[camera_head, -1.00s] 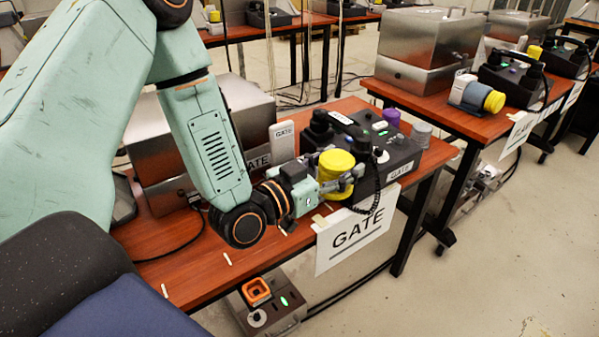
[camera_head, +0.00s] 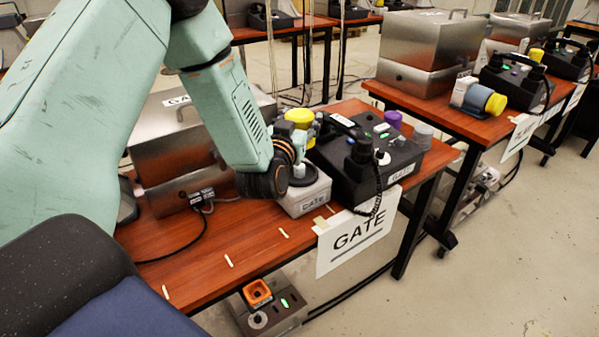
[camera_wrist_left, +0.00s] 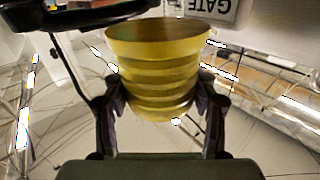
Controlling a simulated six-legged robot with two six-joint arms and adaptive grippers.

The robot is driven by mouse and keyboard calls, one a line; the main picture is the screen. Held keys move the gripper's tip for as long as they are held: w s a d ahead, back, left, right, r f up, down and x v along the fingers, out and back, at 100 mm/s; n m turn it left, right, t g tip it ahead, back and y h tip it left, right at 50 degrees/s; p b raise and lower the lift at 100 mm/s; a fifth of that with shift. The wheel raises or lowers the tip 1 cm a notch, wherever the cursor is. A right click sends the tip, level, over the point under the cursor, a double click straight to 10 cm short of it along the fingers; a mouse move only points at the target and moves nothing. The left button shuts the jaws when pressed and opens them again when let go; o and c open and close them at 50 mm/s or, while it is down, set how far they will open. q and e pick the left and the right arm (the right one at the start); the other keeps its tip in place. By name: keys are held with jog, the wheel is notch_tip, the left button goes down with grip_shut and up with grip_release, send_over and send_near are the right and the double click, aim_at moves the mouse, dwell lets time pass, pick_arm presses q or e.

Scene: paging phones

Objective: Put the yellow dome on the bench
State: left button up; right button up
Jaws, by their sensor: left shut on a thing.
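The yellow dome (camera_head: 299,116) is in my left gripper (camera_head: 302,132), raised above the bench. It also shows in the left wrist view (camera_wrist_left: 158,72), a ribbed yellow piece between the two dark fingers (camera_wrist_left: 160,105), which are shut on it from both sides. In the head view my arm and wrist partly hide the gripper. The bench (camera_head: 185,255) is a reddish wooden table with dark legs. My right gripper is not in view.
A grey GATE box (camera_head: 302,197) with a dark round top stands below my wrist. The black phone set (camera_head: 365,165) is right of it. A steel case (camera_head: 170,150) stands behind my arm. The bench's front left is mostly clear.

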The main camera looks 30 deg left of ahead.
pick_arm(q)
notch_tip(320, 180, down, 5)
jog(key=shift+w+f+b, duration=0.1)
jog(key=shift+b, duration=0.7)
notch_tip(320, 180, down, 3)
jog(key=shift+f+b, duration=0.15)
jog(key=shift+b, duration=0.35)
jog(key=shift+f, duration=0.55)
jog(key=o, duration=1)
jog(key=shift+f, duration=0.2)
jog(key=shift+o, duration=0.8)
jog(key=shift+r, duration=0.1)
